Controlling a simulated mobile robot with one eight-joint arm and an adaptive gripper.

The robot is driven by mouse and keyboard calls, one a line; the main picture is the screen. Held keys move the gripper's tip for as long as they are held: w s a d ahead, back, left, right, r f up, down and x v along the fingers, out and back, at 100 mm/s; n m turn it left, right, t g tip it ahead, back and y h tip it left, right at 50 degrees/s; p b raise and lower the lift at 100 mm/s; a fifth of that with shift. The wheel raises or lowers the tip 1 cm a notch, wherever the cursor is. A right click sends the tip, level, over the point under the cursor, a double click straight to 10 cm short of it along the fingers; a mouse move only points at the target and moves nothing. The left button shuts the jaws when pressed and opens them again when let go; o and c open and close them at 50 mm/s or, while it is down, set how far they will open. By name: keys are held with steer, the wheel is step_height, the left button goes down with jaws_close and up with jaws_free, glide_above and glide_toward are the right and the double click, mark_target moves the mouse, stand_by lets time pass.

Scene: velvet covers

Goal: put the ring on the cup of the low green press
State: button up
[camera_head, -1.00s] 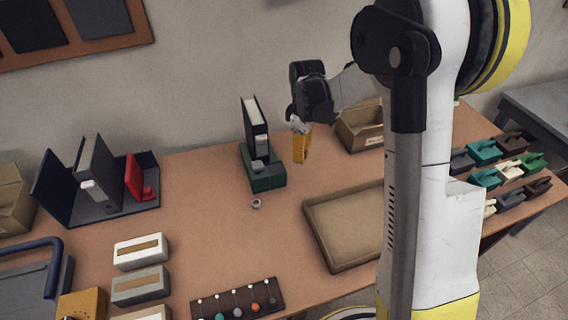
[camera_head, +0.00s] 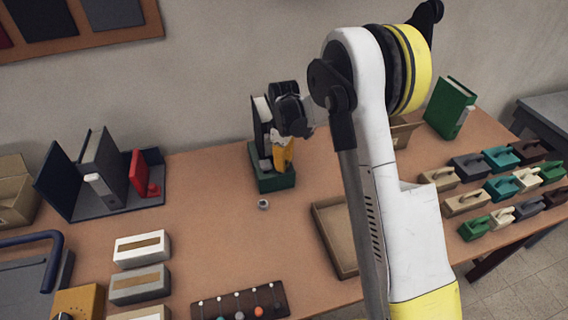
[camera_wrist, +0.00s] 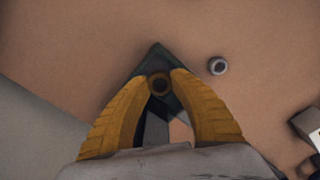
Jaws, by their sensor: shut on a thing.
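The low green press (camera_head: 272,183) stands on the table below a tall black upright piece or binder. In the wrist view its dark green corner (camera_wrist: 153,55) shows beyond my fingertips. My gripper (camera_head: 283,160) is above the press, its yellow fingers pointing down. In the wrist view my gripper (camera_wrist: 160,86) is shut on a small dark brownish ring (camera_wrist: 160,84), held between the fingertips over the press. The press's cup is hidden behind the ring and fingers, so I cannot tell how they line up or whether they touch.
A small grey round piece (camera_head: 263,204) lies on the table in front of the press. A shallow brown tray (camera_head: 335,240) is to the right. White and grey blocks (camera_head: 141,248) and a dark peg board (camera_head: 240,303) stand nearer. Open tabletop lies left of the press.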

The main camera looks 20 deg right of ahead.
steer(key=shift+f+b, duration=0.5)
steer(key=shift+f, duration=0.1)
steer(key=o, duration=0.9)
